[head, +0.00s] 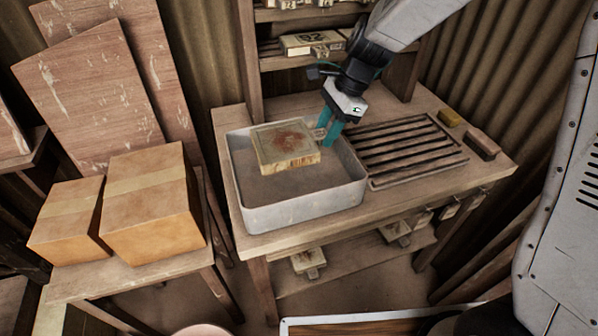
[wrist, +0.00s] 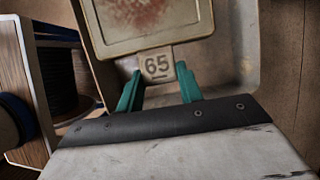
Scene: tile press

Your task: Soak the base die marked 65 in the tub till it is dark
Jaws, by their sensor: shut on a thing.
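The base die marked 65 is a pale, square block with a reddish stain on its top face (head: 287,147). It also shows in the wrist view (wrist: 135,25), where its tab reads 65. My gripper (head: 330,136) is shut on that tab, with its teal fingers on either side of it in the wrist view (wrist: 160,88). The die is over the grey tub (head: 300,213) and looks level and pale, not dark. The tub's inside looks brownish; I cannot tell whether the die touches any water.
Shelves behind hold other dies (head: 310,42). Cardboard boxes (head: 150,205) stand on a left table.

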